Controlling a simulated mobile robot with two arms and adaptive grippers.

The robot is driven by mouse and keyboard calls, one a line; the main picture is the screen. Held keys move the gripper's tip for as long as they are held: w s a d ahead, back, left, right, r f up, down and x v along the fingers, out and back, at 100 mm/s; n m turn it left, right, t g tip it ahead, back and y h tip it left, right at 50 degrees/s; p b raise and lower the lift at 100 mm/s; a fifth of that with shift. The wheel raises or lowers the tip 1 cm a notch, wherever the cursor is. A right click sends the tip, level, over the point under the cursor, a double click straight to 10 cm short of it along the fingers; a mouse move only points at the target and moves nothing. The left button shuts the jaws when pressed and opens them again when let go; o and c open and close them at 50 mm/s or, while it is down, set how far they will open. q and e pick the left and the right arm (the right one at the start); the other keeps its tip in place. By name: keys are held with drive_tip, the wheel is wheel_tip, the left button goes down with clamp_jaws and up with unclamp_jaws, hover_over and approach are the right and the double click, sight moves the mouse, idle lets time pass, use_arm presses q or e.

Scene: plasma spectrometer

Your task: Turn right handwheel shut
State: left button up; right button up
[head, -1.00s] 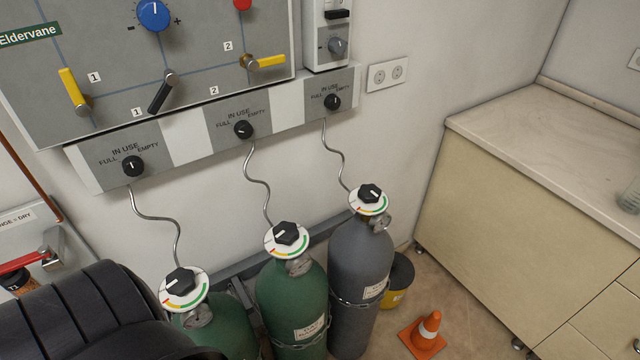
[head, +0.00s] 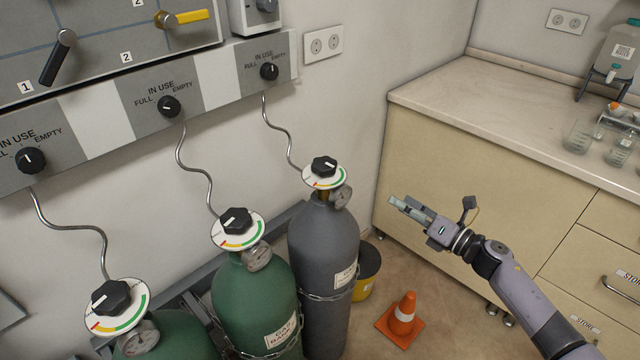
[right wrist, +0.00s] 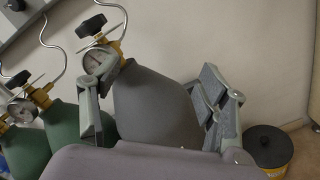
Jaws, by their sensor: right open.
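The right handwheel (head: 323,166) is a black knob on a white disc with a coloured arc, on top of the grey cylinder (head: 322,240). It also shows at the upper left of the right wrist view (right wrist: 90,25), above a round gauge (right wrist: 98,60). My right gripper (head: 402,205) is open and empty, to the right of the grey cylinder and apart from the handwheel. In the right wrist view its two fingers (right wrist: 150,88) stand apart with the grey cylinder beyond them. My left gripper is not in view.
Two green cylinders (head: 250,300) with similar handwheels (head: 235,220) stand to the left, chained to a rack. A bin (head: 368,275) and an orange cone (head: 402,315) are on the floor. A counter (head: 520,120) with glassware stands at the right.

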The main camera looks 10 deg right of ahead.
sight(324, 162)
drive_tip(key=s+a+r+n+g+y+b, duration=0.2)
drive_tip(key=a+r+n+g+y, duration=0.25)
drive_tip(key=r+n, duration=0.6)
drive_tip(key=shift+n+t, duration=0.35)
drive_tip(key=shift+n, duration=0.3)
drive_tip(key=p+x, duration=0.1)
drive_tip(key=x, duration=0.4)
drive_tip(key=f+p+x, duration=0.1)
drive_tip(key=p+x, duration=0.1)
drive_tip(key=x, duration=0.3)
drive_tip(key=f+p+x, duration=0.1)
drive_tip(key=x, duration=0.4)
drive_tip(key=shift+w+a, duration=0.2)
drive_tip(key=shift+a, duration=0.1)
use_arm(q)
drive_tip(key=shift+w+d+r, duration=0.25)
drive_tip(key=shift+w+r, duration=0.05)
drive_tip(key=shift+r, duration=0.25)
use_arm(e)
drive_tip(key=shift+w+a+f, duration=0.15)
drive_tip(key=shift+w+a, duration=0.3)
drive_tip(key=shift+a, duration=0.05)
drive_tip(key=shift+c, duration=0.3)
